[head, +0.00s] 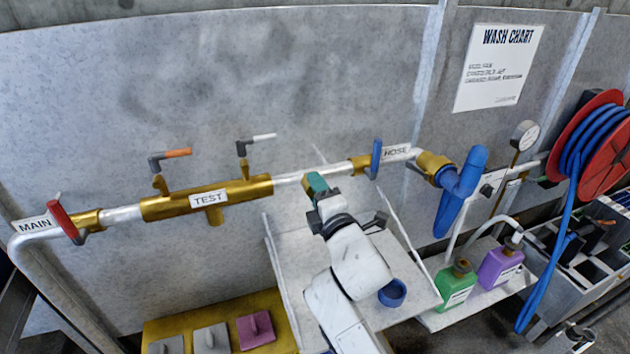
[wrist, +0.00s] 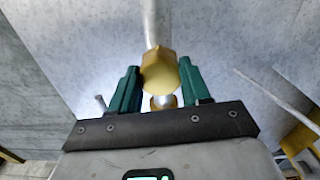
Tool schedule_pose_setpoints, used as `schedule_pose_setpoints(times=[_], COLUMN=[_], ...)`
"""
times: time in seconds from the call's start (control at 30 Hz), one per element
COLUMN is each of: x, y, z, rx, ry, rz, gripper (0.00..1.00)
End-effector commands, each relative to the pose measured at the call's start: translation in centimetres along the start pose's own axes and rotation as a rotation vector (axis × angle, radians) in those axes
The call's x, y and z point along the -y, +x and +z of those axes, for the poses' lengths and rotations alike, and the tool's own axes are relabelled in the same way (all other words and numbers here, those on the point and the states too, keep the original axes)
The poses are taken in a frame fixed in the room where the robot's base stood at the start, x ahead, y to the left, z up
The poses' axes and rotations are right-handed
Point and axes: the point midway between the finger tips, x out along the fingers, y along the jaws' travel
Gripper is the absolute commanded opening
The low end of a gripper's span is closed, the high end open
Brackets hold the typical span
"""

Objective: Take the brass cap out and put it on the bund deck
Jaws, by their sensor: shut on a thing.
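My gripper (head: 316,183) is at the silvery pipe, between the brass TEST piece (head: 207,198) and the HOSE label. In the wrist view its green fingers (wrist: 160,88) are shut on a gold hex-shaped piece, the brass cap (wrist: 159,74). A pale pipe (wrist: 156,25) runs up behind the cap; I cannot tell whether they touch. A smaller brass part with a bright centre (wrist: 163,102) shows just below the cap.
Green (head: 456,287) and purple (head: 499,267) jugs stand farther right. A yellow block (head: 285,318) with several plates is lower left. Red (head: 65,222) and blue (head: 376,158) valve handles stick out from the pipe line.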

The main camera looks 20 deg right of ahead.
Motion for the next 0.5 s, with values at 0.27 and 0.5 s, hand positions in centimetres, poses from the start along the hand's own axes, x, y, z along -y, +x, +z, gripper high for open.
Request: schedule_pose_setpoints(times=[0.27,0.5], x=[-0.03,-0.03], y=[-0.01,-0.01], z=[0.02,0.01], rx=[0.001,0.001], ry=[-0.124,-0.121], rz=[0.001,0.001], gripper=[0.15,0.58])
